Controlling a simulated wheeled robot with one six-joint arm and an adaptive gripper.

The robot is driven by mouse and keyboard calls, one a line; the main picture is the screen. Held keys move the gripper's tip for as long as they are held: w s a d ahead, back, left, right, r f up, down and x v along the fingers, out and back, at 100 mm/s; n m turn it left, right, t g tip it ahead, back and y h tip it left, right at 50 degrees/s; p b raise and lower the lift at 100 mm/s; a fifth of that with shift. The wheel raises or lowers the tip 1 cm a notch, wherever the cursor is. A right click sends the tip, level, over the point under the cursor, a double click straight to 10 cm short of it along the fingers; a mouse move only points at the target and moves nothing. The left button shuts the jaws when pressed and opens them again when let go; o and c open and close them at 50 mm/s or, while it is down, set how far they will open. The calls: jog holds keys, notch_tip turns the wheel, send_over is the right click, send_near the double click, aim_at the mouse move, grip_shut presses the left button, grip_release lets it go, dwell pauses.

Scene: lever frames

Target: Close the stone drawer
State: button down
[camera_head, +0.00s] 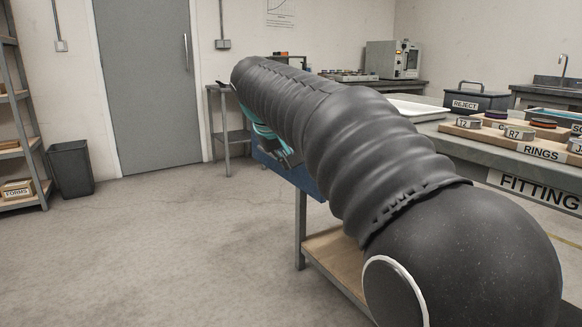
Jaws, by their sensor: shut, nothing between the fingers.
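A blue drawer-like box (309,183) shows below my arm, at the near left end of the workbench. I see no label on it, so I cannot tell whether it is the stone drawer or how far out it stands. My arm covers most of it. My gripper (291,158), dark with teal parts behind it, shows partly under my arm, close to the blue box. It is shut and empty. I cannot tell whether it touches the box.
The workbench (430,127) bears a white tray (418,110), a REJECT box (478,100) and a RINGS board (500,140). A small grey stand (227,137) is near the door. A black bin (71,168) stands left. The floor at left is clear.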

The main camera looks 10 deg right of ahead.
jog(key=w+d+f, duration=0.2)
jog(key=d+f, duration=0.1)
jog(key=w+d+f+b, duration=0.1)
jog(key=w+d+f, duration=0.2)
jog(key=shift+w+d+f+b, duration=0.2)
jog(key=shift+d+f+b, duration=0.05)
jog(key=shift+f+b, duration=0.1)
jog(key=shift+w+d, duration=0.1)
jog(key=shift+d, duration=0.05)
